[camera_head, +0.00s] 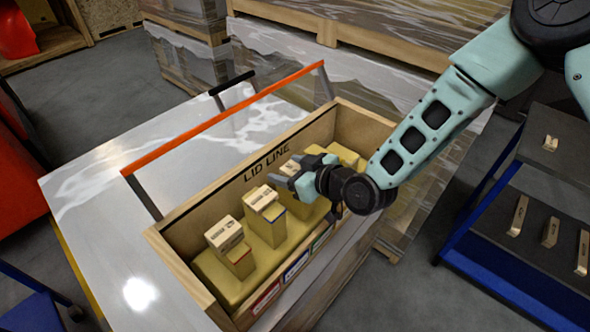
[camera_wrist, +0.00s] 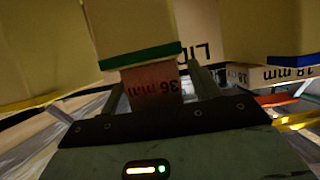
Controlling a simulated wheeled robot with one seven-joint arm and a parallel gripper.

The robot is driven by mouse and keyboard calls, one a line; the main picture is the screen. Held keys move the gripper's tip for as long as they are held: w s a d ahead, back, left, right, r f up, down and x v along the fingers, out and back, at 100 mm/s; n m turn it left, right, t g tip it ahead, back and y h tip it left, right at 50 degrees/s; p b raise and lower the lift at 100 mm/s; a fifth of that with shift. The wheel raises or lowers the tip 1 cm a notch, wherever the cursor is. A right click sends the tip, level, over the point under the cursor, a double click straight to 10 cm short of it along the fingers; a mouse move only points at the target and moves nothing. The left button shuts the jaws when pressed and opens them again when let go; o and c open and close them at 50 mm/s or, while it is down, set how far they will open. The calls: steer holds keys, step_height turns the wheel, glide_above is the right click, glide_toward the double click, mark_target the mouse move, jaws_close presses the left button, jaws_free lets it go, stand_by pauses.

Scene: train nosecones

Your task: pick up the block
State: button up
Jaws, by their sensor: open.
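My gripper (camera_head: 287,172) is open above the right half of a wooden crate (camera_head: 175,246) marked LID LINE. In the wrist view, which looks upside down, a wooden block (camera_wrist: 152,90) marked 36 mm lies between the two fingers (camera_wrist: 158,85), with no clear sign of contact. It adjoins a tan stand (camera_wrist: 132,28) with a green edge. In the head view my gripper partly hides this block. Another block (camera_wrist: 285,74) marked 18 mm adjoins the blue-edged stand. Two other blocks, one nearer (camera_head: 224,233) and one in the middle (camera_head: 261,198), top stands in the crate.
An orange rail (camera_head: 225,117) on dark posts runs behind the crate above a shiny metal table (camera_head: 90,205). The crate walls and neighbouring stands are close around my gripper. A dark shelf cart (camera_head: 535,225) with small pieces stands at the right.

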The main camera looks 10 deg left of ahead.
steer(key=c, duration=1.1)
steer(key=shift+c, duration=0.2)
